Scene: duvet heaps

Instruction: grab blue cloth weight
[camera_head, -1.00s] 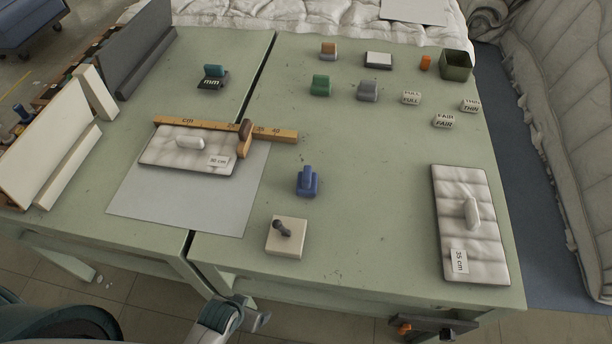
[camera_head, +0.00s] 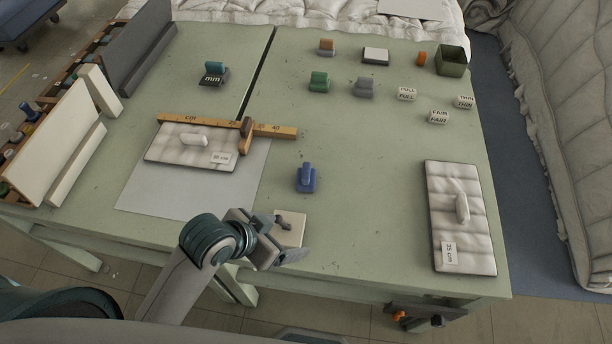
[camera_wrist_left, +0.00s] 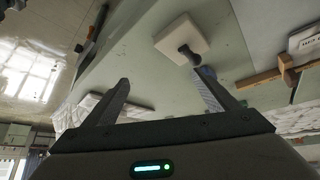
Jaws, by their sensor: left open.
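The blue cloth weight (camera_head: 306,180) stands on the green table, right of the grey sheet, with its upright grip on top. My left gripper (camera_head: 284,243) is open and empty at the table's front edge, nearer to me than the blue weight and apart from it. It partly covers a cream square block with a dark knob (camera_head: 290,230). In the left wrist view my open fingers (camera_wrist_left: 162,82) point towards the table, with the cream block (camera_wrist_left: 182,36) beyond them. My right gripper is not in view.
Green (camera_head: 319,82) and grey (camera_head: 363,88) weights stand farther back. The table between the blue weight and right pad is clear.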

